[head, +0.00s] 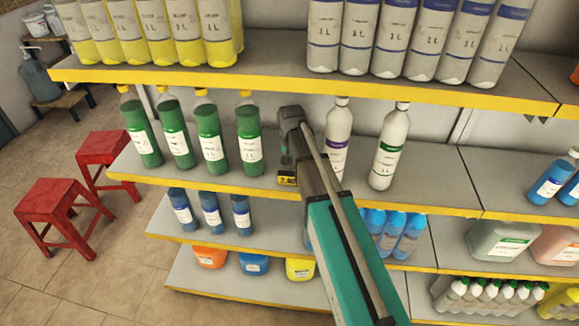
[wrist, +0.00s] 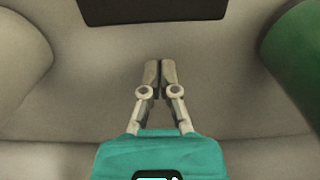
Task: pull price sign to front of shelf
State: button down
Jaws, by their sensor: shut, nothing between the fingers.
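The price sign (head: 287,179) looks like a small yellow and dark piece low at the end of my arm, by the middle shelf's front edge. In the wrist view a dark flat piece (wrist: 152,9) at the top edge may be its back; I cannot be sure. My gripper (wrist: 160,72) is shut and empty, its two fingertips together over the pale shelf surface, apart from the dark piece. In the head view my arm's end hides the fingertips; it stands between the green bottles and the white bottles.
Several green bottles (head: 208,135) stand left of my arm. A white bottle with a purple label (head: 338,135) and one with a green label (head: 389,150) stand right. The upper shelf (head: 280,80) hangs above. In the wrist view a green bottle (wrist: 297,50) is close on the right.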

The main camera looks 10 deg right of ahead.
jog(key=shift+s+r+p, duration=0.15)
jog(key=shift+r+p, duration=0.2)
jog(key=shift+r, duration=0.25)
jog(key=shift+s+r+p, duration=0.15)
jog(key=shift+r+p, duration=0.15)
jog(key=shift+r, duration=0.3)
jog(key=shift+w+r+p, duration=0.15)
jog(key=shift+r+p, duration=0.45)
jog(key=shift+p, duration=0.1)
notch_tip(320, 180, up, 6)
jog(key=p, duration=0.6)
jog(key=s+d+f+n+b, duration=0.1)
jog(key=s+f+b, duration=0.1)
jog(key=s, duration=0.7)
jog(key=s+d+f+n+b, duration=0.1)
jog(key=s+f+n+b, duration=0.1)
jog(key=s, duration=0.8)
jog(key=shift+s+d+f+n+b, duration=0.25)
jog(key=shift+d+f+n+b, duration=0.05)
jog(key=shift+f+b, duration=0.55)
